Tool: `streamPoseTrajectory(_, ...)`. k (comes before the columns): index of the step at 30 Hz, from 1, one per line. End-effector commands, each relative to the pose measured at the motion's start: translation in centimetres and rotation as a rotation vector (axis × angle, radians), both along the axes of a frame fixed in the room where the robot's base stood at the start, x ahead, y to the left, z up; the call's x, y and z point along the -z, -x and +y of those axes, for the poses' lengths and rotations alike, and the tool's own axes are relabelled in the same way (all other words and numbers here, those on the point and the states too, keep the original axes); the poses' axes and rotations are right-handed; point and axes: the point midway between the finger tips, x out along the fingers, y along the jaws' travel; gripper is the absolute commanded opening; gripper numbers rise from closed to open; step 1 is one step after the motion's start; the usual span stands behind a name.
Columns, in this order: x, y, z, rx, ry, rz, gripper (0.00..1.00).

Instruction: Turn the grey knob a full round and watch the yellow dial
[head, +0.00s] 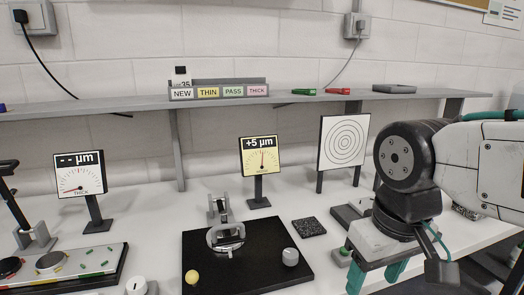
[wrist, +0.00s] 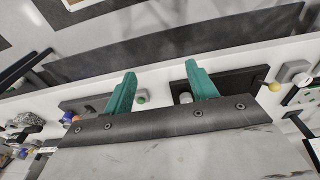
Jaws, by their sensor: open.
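The grey knob (head: 290,256) stands near the right front corner of a black base plate (head: 255,281). It also shows, partly covered, beside one finger in the wrist view (wrist: 185,98). The yellow dial (head: 262,156) stands upright on a post behind the plate; its header reads +5 µm and its needle points roughly up. A clear round mirror in a holder (head: 225,237) sits on the plate. My gripper (head: 373,282) is at the right, apart from the knob. Its teal fingers are spread and empty in the wrist view (wrist: 161,73).
A yellow ball (head: 192,277) marks the plate's left front. A dark speckled pad (head: 309,228) and a grey block with a green button (head: 343,254) lie between plate and arm. A white dial (head: 79,175) and a ringed target (head: 344,143) stand behind. A shelf runs along the wall.

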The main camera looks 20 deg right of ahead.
Motion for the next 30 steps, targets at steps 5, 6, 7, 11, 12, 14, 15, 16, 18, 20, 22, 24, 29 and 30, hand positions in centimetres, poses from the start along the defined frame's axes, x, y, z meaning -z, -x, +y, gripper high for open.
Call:
streamPoseTrajectory(5, 0.1, -0.1, 0.0, -0.003, 0.0, 0.006, 0.57)
streamPoseTrajectory(6, 0.3, -0.1, 0.1, -0.004, -0.001, 0.017, 0.57)
streamPoseTrajectory(7, 0.5, -0.2, 0.1, -0.006, 0.0, 0.029, 0.57)
streamPoseTrajectory(11, 1.4, -1.8, 0.4, -0.018, 0.001, 0.103, 0.57)
streamPoseTrajectory(12, 1.6, -2.7, 0.5, -0.016, 0.001, 0.125, 0.57)
streamPoseTrajectory(14, 2.0, -4.4, 0.7, 0.01, 0.0, 0.155, 0.57)
streamPoseTrajectory(15, 2.3, -5.6, 0.9, 0.038, 0.0, 0.172, 0.57)
streamPoseTrajectory(16, 2.5, -6.6, 1.1, 0.064, 0.0, 0.181, 0.57)
streamPoseTrajectory(18, 3.2, -9.0, 1.5, 0.137, 0.001, 0.2, 0.57)
streamPoseTrajectory(20, 3.8, -11.1, 1.9, 0.212, 0.001, 0.209, 0.57)
streamPoseTrajectory(22, 4.7, -13.6, 2.4, 0.307, 0.003, 0.214, 0.57)
streamPoseTrajectory(24, 5.5, -15.9, 2.9, 0.408, 0.002, 0.211, 0.57)
streamPoseTrajectory(29, 6.5, -20.6, 3.6, 0.659, -0.017, 0.166, 0.57)
streamPoseTrajectory(30, 6.2, -21.2, 3.7, 0.71, -0.027, 0.147, 0.57)
